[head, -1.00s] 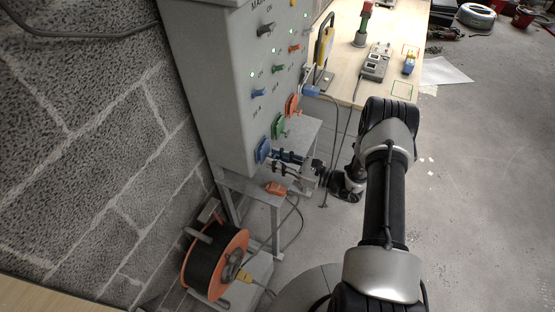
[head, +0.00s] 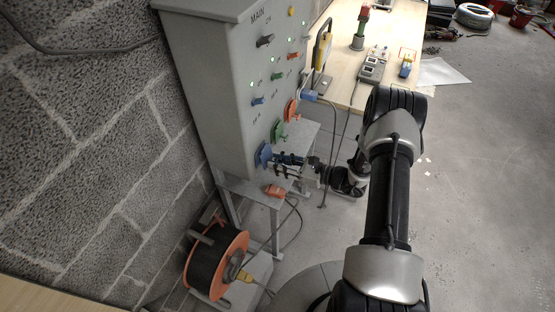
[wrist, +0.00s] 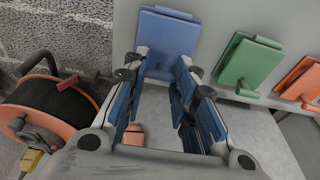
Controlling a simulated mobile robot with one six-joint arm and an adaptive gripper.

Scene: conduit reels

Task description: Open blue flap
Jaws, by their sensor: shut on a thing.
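The blue flap (head: 263,154) is on the lower front of the grey cabinet, the lowest of the three coloured flaps. In the wrist view the blue flap (wrist: 168,38) is ahead, at the top centre. My gripper (head: 276,163) is at the flap, and its fingers reach in from the right in the head view. In the wrist view the fingertips of my gripper (wrist: 164,63) sit on either side of the flap's lower part, shut on it. The socket behind the flap is hidden. I cannot tell how far the flap is tilted.
The green flap (wrist: 246,62) and orange flap (wrist: 300,80) are to the right of the blue one. A grey stand (head: 232,184) is below the cabinet. A wooden bench (head: 345,90) is behind.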

